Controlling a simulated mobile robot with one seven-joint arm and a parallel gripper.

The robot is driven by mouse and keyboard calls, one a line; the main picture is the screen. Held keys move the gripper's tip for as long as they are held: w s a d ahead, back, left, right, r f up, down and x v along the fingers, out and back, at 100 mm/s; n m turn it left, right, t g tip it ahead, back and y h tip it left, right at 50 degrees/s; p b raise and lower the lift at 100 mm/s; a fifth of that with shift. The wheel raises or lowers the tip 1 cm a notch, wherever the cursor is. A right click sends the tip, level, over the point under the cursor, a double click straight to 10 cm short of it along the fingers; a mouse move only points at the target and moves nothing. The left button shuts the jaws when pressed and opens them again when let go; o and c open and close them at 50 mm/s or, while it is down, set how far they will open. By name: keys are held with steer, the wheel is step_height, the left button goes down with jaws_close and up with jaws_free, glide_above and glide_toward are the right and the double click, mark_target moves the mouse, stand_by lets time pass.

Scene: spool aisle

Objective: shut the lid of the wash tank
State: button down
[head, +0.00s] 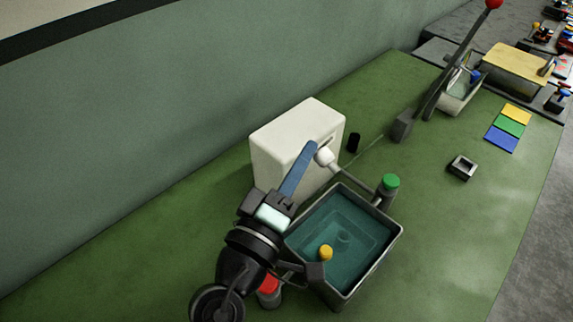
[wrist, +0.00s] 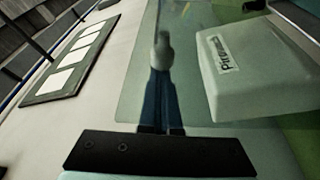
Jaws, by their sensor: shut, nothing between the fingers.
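The wash tank (head: 372,277) is an open-topped grey box on the green bench in the head view, teal inside. A rod runs from its back edge up to a white knob (head: 325,157). In the wrist view the white knob (wrist: 162,48) appears against a clear greenish pane (wrist: 205,20), apparently the raised lid. The pane is hard to make out in the head view. My gripper (head: 312,147) reaches over the tank's left side, its blue fingers shut and empty. In the wrist view the fingertips (wrist: 160,73) are close to the knob; I cannot tell whether they touch.
A white box (head: 275,140) stands behind the tank, close to my fingers. A green-capped bottle (head: 390,183) and a red-capped one (head: 268,286) flank the tank. A red-knobbed lever (head: 450,75) stands farther right.

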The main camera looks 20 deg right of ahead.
steer(key=shift+s+d+f+m+h+b, duration=0.25)
steer(key=shift+s+m+b, duration=0.35)
steer(key=shift+b, duration=0.35)
steer(key=shift+s+d+f+m+h+b, duration=0.1)
steer(key=shift+s+d+m+h+b, duration=0.15)
steer(key=shift+s+m+b, duration=0.55)
steer(key=shift+s+d+f+m+h+b, duration=0.25)
steer(key=shift+s+b, duration=0.25)
steer(key=shift+b, duration=0.65)
steer(key=shift+s+r+m+b, duration=0.15)
steer(key=shift+s+m+b, duration=0.1)
steer(key=shift+b, duration=0.05)
